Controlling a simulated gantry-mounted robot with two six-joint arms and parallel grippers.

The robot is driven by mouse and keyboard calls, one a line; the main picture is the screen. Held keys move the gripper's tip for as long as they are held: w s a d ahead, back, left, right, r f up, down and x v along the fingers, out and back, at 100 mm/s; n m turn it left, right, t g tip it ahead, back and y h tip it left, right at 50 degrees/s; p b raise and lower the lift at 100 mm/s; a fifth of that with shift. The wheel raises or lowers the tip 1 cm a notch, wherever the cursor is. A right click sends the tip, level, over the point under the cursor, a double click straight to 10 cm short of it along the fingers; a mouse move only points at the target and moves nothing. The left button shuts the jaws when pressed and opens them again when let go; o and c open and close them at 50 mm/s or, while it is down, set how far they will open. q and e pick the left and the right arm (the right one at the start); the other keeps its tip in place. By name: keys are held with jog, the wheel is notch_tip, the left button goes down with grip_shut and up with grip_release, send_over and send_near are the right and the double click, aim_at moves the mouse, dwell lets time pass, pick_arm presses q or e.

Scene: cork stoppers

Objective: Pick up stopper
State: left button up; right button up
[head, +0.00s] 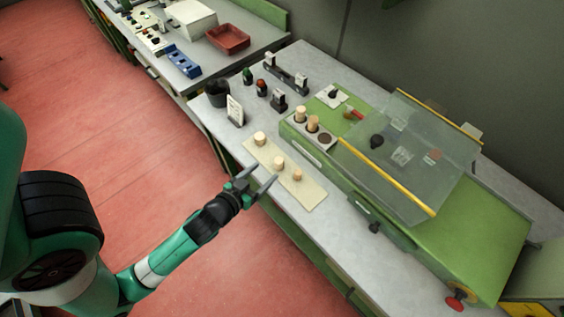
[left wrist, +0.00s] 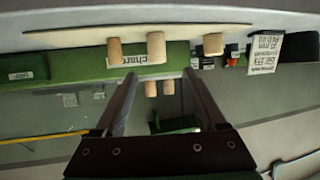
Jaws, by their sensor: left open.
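Three pale cork stoppers stand spaced along a beige mat (head: 313,195) on the bench: a far one (head: 260,138), a middle one (head: 279,163) and a near one (head: 297,174). In the left wrist view they appear near the top, as a left stopper (left wrist: 114,50), a middle stopper (left wrist: 156,46) and a right stopper (left wrist: 213,44). My left gripper (head: 263,176) is open and empty beside the mat's front edge, close to the middle stopper and apart from it. In the wrist view its fingers (left wrist: 158,80) spread below the middle stopper. My right gripper is not in view.
Behind the mat, a green machine (head: 480,232) with a clear yellow-edged cover carries a holder (head: 323,140) with two more stoppers (head: 313,123). A small sign (head: 235,110) and a dark cup (head: 217,92) stand left of the mat. A red tray (head: 228,38) lies on the far bench.

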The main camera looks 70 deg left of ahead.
aim_at(276, 164)
pick_arm(q)
jog(key=b+x, duration=0.1)
jog(key=x, duration=0.5)
jog(key=shift+w+a+f, duration=0.15)
jog(key=shift+w, duration=0.15)
jog(key=shift+w+a+f, duration=0.15)
jog(key=shift+w+f, duration=0.1)
jog(key=shift+w, duration=0.05)
jog(key=b+x, duration=0.1)
jog(key=x, duration=0.3)
jog(key=shift+w+b, duration=0.2)
jog(key=shift+b, duration=0.2)
grip_shut()
